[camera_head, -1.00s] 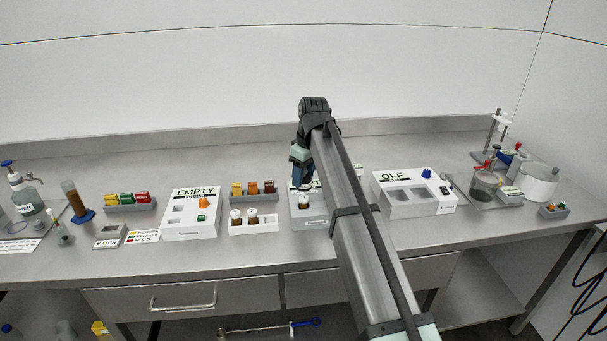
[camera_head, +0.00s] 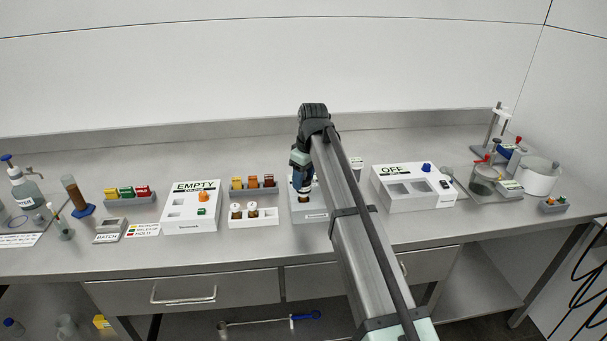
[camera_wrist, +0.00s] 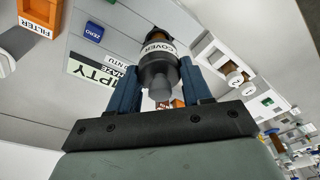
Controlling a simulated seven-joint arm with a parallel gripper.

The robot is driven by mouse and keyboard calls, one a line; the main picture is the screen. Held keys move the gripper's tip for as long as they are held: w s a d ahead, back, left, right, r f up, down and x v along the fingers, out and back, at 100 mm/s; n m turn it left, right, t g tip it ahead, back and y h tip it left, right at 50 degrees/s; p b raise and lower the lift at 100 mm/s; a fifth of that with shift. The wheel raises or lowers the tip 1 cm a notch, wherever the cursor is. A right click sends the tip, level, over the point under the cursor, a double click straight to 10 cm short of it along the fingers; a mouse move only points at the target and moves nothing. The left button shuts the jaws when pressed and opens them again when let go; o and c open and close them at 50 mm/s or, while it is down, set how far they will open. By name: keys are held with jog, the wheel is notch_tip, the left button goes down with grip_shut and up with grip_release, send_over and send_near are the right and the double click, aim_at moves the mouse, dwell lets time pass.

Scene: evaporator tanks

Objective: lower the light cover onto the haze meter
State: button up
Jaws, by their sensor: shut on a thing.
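The light cover (camera_wrist: 157,68) is dark grey with a white band reading COVER. My gripper (camera_wrist: 162,86) is shut on it, with a blue finger on either side. An amber vial (camera_wrist: 158,35) shows just beyond the cover's far end. The haze meter (camera_head: 311,216) is a pale box, partly hidden by my arm in the head view. Its HAZE NTU display (camera_wrist: 97,72) and blue ZERO button (camera_wrist: 94,31) show in the wrist view. In the head view my gripper (camera_head: 303,190) points down at the meter. I cannot tell whether the cover touches it.
Left of the meter stand a white rack (camera_head: 253,220) with two white-capped vials and a grey rack (camera_head: 254,190) with coloured blocks. Further left is a white box (camera_head: 190,222) reading EMPTY. Right of my arm is a white box (camera_head: 415,200) reading OFF.

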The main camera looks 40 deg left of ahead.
jog(key=shift+f, duration=1.65)
jog(key=o, duration=1.1)
jog(key=shift+r, duration=0.15)
notch_tip(320, 180, up, 13)
jog(key=d, duration=0.2)
jog(key=shift+r, duration=0.2)
jog(key=shift+w, duration=0.1)
